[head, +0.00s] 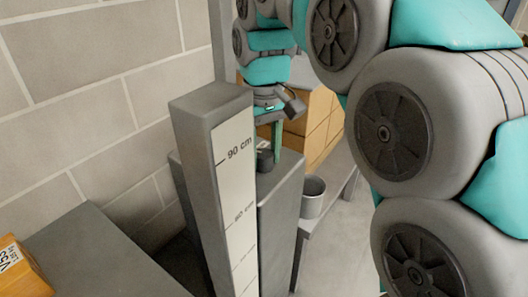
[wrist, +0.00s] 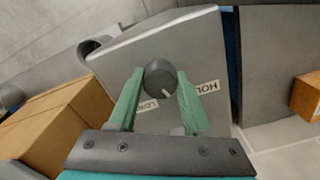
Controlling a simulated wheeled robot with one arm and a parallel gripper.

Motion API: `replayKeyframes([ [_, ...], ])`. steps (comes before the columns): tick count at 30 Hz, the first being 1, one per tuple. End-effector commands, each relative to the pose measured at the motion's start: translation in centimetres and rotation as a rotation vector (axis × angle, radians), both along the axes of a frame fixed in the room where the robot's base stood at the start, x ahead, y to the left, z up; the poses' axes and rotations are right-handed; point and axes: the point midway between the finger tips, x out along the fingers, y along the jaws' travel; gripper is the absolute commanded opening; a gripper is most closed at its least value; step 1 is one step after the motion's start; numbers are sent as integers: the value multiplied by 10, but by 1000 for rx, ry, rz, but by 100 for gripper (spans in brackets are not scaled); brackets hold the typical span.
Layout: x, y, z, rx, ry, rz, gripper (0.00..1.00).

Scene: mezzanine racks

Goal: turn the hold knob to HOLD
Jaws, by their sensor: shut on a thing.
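The hold knob (wrist: 158,72) is a dark round knob on the pale grey top plate (wrist: 205,45) of a grey pedestal (head: 283,200). In the wrist view, its short white mark points down and slightly right, between the HOLD label (wrist: 203,87) on the right and a partly hidden label (wrist: 148,105), seemingly starting "LOW", at lower left. My gripper (wrist: 160,76) has its green fingers on either side of the knob, shut on it. In the head view, my gripper (head: 267,148) reaches down to the knob (head: 265,161), which the fingers partly cover.
A grey post with a centimetre scale (head: 233,170) stands just in front of the pedestal. Cardboard boxes (head: 318,125) and a grey bucket (head: 312,200) are behind and right. A grey surface (head: 90,265) with an orange-brown box (head: 18,265) is at lower left, near the block wall.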

Motion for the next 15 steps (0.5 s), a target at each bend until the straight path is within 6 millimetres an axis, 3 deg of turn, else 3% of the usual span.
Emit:
replayKeyframes([
  [15,0,0,1,1,-1,374,0],
])
